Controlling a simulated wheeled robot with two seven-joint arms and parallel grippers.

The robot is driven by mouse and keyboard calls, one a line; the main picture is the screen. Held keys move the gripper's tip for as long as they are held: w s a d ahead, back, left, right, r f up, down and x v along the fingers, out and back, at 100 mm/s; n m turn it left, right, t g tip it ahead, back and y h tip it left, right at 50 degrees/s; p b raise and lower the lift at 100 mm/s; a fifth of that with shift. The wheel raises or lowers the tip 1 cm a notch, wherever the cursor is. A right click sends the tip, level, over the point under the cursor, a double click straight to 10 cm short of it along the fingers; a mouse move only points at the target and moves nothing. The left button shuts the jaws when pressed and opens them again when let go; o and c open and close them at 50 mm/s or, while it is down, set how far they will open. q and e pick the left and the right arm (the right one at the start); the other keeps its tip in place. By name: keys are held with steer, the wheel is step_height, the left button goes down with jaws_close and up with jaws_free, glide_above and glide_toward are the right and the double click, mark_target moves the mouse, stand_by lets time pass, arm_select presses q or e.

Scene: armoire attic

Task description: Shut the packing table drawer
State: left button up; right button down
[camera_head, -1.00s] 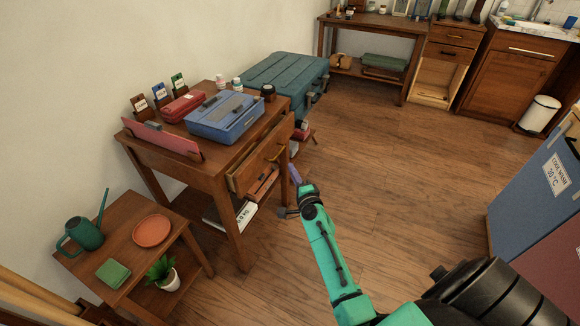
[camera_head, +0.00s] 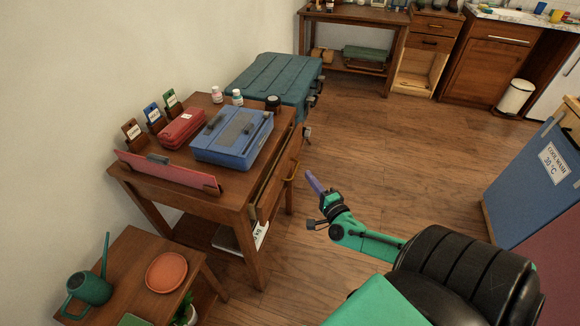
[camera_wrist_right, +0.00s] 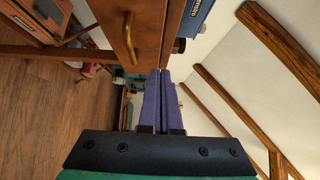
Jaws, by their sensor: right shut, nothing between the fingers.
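The packing table (camera_head: 180,195) stands at the left in the head view. Its wooden drawer (camera_head: 268,198) has a brass handle (camera_head: 291,170) and stands a little out, with a narrow strip of its inside showing. In the wrist view the drawer front (camera_wrist_right: 145,25) and handle (camera_wrist_right: 127,40) are at the top. My right gripper (camera_head: 314,183) is in front of the drawer, to its right, with empty floor between in the head view. Its purple fingers (camera_wrist_right: 163,74) are shut and empty. Whether they touch the drawer edge cannot be told. My left gripper is not in view.
A blue case (camera_head: 232,138), a red case (camera_head: 182,128) and small bottles are on the tabletop. A teal trunk (camera_head: 275,80) stands behind. A low side table (camera_head: 130,265) is at the front left. Blue bin (camera_head: 535,175) stands right. Middle floor is clear.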

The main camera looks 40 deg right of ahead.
mark_target(286, 159)
steer(key=w, duration=0.5)
steer(key=w+a, duration=0.1)
steer(key=w, duration=0.1)
steer(key=shift+w, duration=0.3)
steer(key=shift+w+a, duration=0.25)
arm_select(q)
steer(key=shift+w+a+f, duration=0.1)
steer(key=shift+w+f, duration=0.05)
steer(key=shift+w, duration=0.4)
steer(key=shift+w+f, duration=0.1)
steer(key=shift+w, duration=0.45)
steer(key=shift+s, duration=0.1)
